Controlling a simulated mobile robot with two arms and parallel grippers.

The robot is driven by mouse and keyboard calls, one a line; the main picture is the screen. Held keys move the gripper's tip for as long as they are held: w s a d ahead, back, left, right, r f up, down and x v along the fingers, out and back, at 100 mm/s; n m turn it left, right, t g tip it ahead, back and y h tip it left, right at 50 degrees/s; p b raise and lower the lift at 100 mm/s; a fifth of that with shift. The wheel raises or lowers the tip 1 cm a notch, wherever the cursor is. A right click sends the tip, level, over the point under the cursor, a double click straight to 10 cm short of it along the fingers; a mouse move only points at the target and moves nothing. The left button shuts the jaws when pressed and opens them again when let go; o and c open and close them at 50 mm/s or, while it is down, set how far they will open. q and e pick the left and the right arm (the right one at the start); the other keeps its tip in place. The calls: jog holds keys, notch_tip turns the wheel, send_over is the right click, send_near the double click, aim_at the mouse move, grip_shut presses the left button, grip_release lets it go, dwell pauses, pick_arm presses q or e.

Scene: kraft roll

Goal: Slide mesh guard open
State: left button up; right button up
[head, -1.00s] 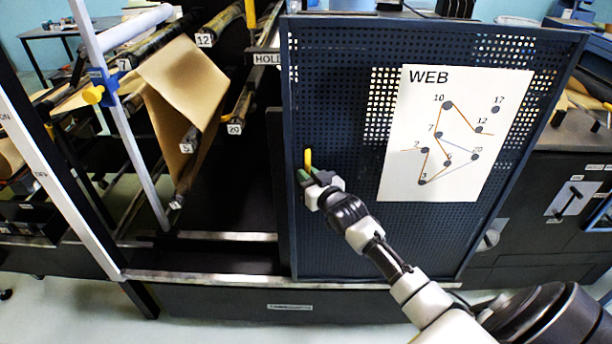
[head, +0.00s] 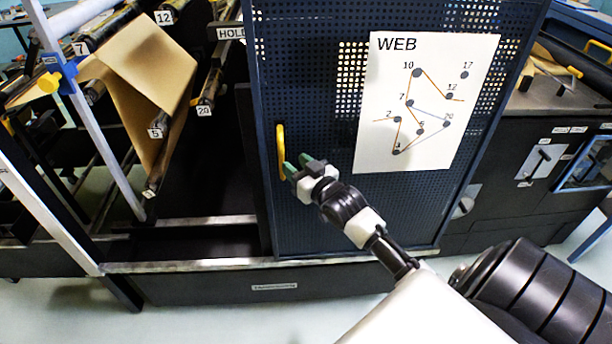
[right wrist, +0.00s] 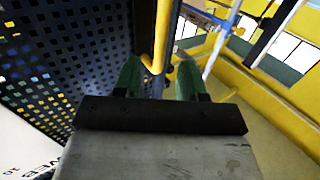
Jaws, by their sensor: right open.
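The mesh guard (head: 310,215) is a dark blue perforated panel standing upright in front of the machine. A yellow handle (head: 281,150) is fixed near its left edge. My right gripper (head: 297,166) is at the handle's lower part, just right of it in the head view. In the right wrist view, the open green fingers (right wrist: 158,80) lie to either side of the handle's end (right wrist: 162,40). I cannot tell if they touch it. The guard's mesh (right wrist: 75,50) fills the left of that view. My left gripper is not in view.
A white WEB diagram sheet (head: 425,105) is on the guard. Left of the guard is an open bay with numbered rollers and brown kraft paper (head: 150,85). A pale upright post (head: 95,120) with a yellow knob stands farther left. A metal rail (head: 190,265) runs below.

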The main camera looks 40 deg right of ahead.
jog(key=s, duration=0.4)
jog(key=shift+f, duration=0.1)
dwell(0.4)
jog(key=s+a+f+g, duration=0.1)
jog(key=s+f+g, duration=0.25)
jog(key=f, duration=0.75)
jog(key=s+a+f+g, duration=0.15)
jog(key=s+f, duration=0.25)
jog(key=f, duration=0.8)
jog(key=s+f+g, duration=0.3)
jog(key=f, duration=0.8)
jog(key=s+a+f+n+g, duration=0.1)
jog(key=s+a+f+g, duration=0.2)
jog(key=s+f, duration=0.3)
jog(key=s+a+f+n+g, duration=0.1)
jog(key=s+a+f+g, duration=0.2)
jog(key=s+f, duration=0.4)
jog(key=s+a+f+g, duration=0.3)
jog(key=s+f, duration=0.3)
jog(key=s, duration=1.3)
jog(key=shift+a+f+n, duration=0.15)
jog(key=shift+a+n, duration=0.25)
jog(key=shift+a, duration=0.4)
jog(key=shift+s, duration=0.1)
